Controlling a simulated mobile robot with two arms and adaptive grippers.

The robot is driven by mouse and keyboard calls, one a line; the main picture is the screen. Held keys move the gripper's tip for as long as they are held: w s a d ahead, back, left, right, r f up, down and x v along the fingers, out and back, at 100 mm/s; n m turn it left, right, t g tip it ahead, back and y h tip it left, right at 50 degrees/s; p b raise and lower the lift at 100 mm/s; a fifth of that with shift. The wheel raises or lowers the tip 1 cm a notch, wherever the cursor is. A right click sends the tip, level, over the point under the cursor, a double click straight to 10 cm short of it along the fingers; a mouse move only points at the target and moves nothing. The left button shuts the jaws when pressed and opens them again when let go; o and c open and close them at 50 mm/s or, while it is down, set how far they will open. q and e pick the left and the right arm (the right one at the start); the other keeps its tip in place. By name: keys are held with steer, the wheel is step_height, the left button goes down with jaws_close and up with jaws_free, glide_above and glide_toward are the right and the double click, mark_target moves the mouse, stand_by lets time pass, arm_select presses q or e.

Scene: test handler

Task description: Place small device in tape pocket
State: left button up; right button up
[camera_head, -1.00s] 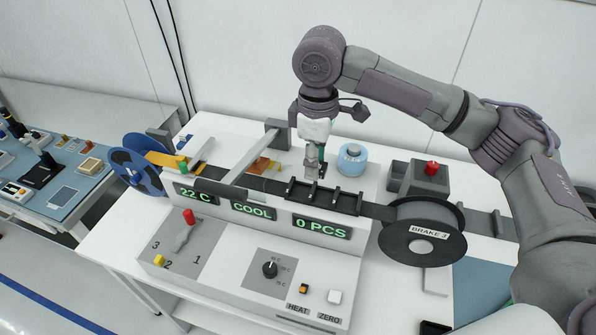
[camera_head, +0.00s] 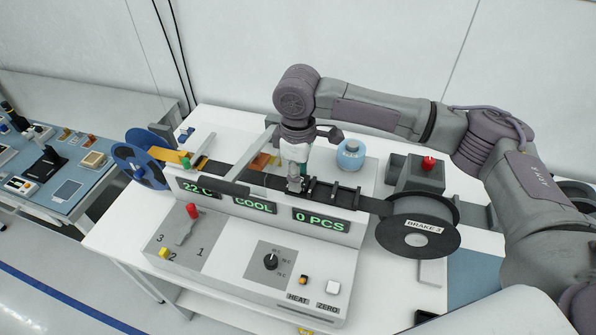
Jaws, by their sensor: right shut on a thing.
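The black carrier tape (camera_head: 375,207) runs along the top of the white machine, from the black reel marked "BRAKE 3" (camera_head: 416,238) at the right to the blue reel (camera_head: 138,166) at the left. Its pocket section, with several dark upright dividers (camera_head: 335,191), lies behind the displays. My right gripper (camera_head: 294,189) points down at the left end of this section, low over the tape. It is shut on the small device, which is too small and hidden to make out. I cannot tell whether the device touches a pocket. My left gripper is not in view.
A grey lever arm (camera_head: 250,160) slants over the tape just left of my gripper. A blue-and-white roll (camera_head: 350,154) stands behind the tape. A grey box with a red button (camera_head: 428,162) stands at the right. Displays read "22 C", "COOL" and "0 PCS" (camera_head: 320,221).

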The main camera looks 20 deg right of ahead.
steer(key=shift+f, duration=0.1)
steer(key=shift+f, duration=0.35)
steer(key=o, duration=1)
steer(key=shift+o, duration=0.2)
steer(key=shift+r, duration=0.25)
step_height(320, 180, up, 13)
steer(key=b, duration=0.3)
steer(key=shift+b, duration=0.3)
steer(key=shift+f, duration=0.1)
